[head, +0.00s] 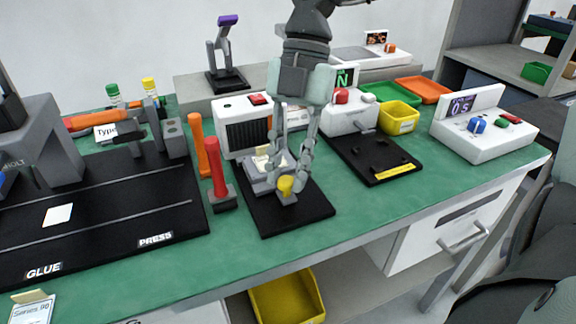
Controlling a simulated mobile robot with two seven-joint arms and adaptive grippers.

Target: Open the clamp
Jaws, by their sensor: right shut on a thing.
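A clamp with a yellow-tipped handle (286,185) stands on a black base plate (305,216) in the middle of the green bench. The handle is low, at the front of a grey fixture (259,183) that has a pale piece on it. My right gripper (287,182) reaches down from above, with its fingers shut on the yellow handle. The fingers and wrist hide part of the fixture and of the white box behind. My left gripper is not in view.
Red (216,168) and orange (198,143) upright handles stand close to the left of the plate. A white box with a dark grille (247,138) is behind. A white console (484,135) and yellow bin (399,118) are to the right. The bench's front strip is clear.

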